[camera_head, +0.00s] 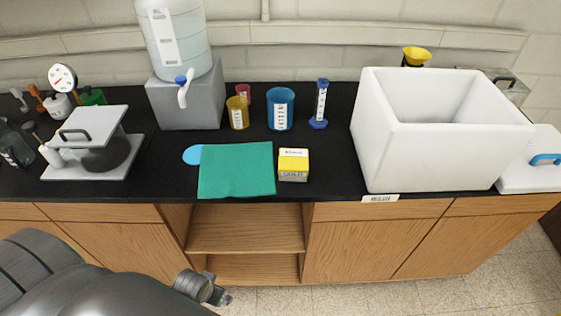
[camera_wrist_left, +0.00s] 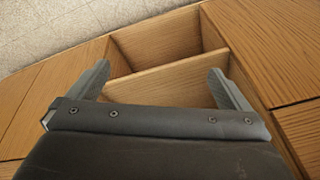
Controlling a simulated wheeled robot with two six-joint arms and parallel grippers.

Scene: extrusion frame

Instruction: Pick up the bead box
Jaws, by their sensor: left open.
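The box that looks like the bead box (camera_head: 293,165) is small, yellow with a white label band and a greyish lower front. It stands near the front edge of the black bench, just right of a green cloth. My left gripper (camera_wrist_left: 160,72) is open and empty in the left wrist view, with wooden cabinet and shelf behind its fingers. In the head view my left arm is low at the bottom left, below and in front of the bench, well short of the box. My right gripper is in neither view.
The green cloth (camera_head: 236,170) lies beside the box, with a blue disc (camera_head: 192,155) at its left. Behind stand a blue beaker (camera_head: 280,109), a yellow beaker (camera_head: 237,113) and a blue-based cylinder (camera_head: 320,104). A large white bin (camera_head: 420,150) stands to the right. An open shelf (camera_head: 245,228) is below.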

